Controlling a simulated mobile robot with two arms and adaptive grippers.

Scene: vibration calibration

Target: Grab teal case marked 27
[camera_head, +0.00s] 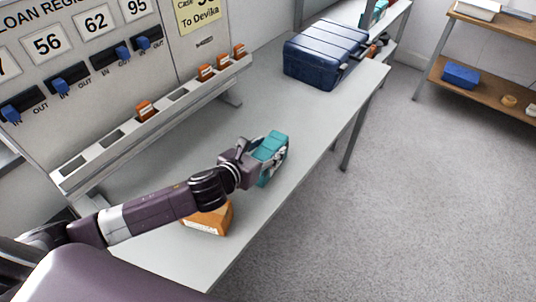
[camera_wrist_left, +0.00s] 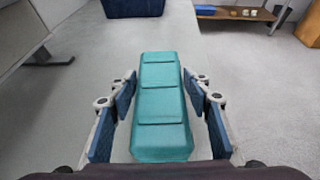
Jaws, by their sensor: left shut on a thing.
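A teal case (camera_head: 272,147) is at my left gripper (camera_head: 264,163) over the grey table, right of its middle. In the left wrist view the teal case (camera_wrist_left: 161,105) lies lengthwise between the blue-padded fingers of my left gripper (camera_wrist_left: 161,98). The fingers are shut on its sides. No number 27 can be read on it in either view. I cannot tell whether its underside touches the table. My right gripper is in neither view.
A large dark blue case (camera_head: 325,52) stands at the table's far end. An orange box (camera_head: 209,217) sits behind my left arm. A loan board (camera_head: 95,45) with a slotted rack (camera_head: 178,100) holding orange pieces lines the left side. A wooden shelf (camera_head: 480,80) stands far right.

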